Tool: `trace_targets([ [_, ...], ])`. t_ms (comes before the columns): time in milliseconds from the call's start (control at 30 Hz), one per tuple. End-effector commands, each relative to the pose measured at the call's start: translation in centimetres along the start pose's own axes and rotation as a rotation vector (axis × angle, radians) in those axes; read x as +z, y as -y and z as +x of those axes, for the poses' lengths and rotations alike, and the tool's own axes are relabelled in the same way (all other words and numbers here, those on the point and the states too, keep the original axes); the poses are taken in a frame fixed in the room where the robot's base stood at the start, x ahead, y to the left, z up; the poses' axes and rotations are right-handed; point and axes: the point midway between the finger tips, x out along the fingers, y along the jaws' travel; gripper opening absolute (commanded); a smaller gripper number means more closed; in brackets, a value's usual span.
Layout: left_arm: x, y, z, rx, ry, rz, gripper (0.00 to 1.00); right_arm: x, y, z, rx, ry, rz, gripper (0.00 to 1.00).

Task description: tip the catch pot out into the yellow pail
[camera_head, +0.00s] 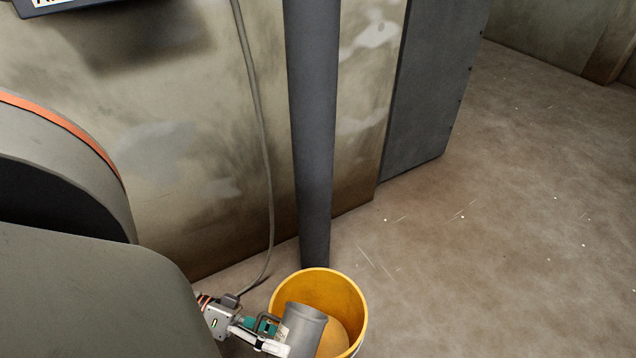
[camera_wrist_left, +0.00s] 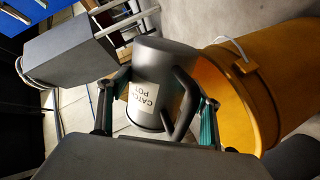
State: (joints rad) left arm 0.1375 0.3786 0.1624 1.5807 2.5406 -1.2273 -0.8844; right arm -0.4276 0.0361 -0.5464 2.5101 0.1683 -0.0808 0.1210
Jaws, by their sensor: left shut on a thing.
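The catch pot (camera_head: 304,328) is a grey metal cylinder with a side handle and a white label. In the head view it overlaps the mouth of the yellow pail (camera_head: 352,299) and leans a little. My left gripper (camera_head: 268,331) is shut on the pot from the left side. In the left wrist view the pot (camera_wrist_left: 172,62) is between the two fingers, with its label and handle facing me, and the pail (camera_wrist_left: 268,88) is beside it at the right. I cannot see inside the pot. My right gripper is out of view.
A dark vertical pipe (camera_head: 312,130) stands just behind the pail, with a hanging cable (camera_head: 258,130) to its left. A worn machine wall (camera_head: 190,150) is behind them. Open concrete floor (camera_head: 510,240) lies to the right.

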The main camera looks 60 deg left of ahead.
Motion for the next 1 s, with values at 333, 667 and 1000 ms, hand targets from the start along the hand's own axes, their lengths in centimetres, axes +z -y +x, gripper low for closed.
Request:
trace_targets([
  [333, 0.1, 0.9, 0.3, 0.002, 0.044, -0.162, 0.26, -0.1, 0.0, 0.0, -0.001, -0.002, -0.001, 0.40],
  [667, -1.1, 1.7, 0.5, 0.000, 0.089, -0.320, 0.26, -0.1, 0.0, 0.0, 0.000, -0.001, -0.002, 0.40],
  [1000, -2.1, 2.6, 0.8, 0.000, 0.130, -0.487, 0.26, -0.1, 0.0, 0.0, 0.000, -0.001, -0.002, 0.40],
])
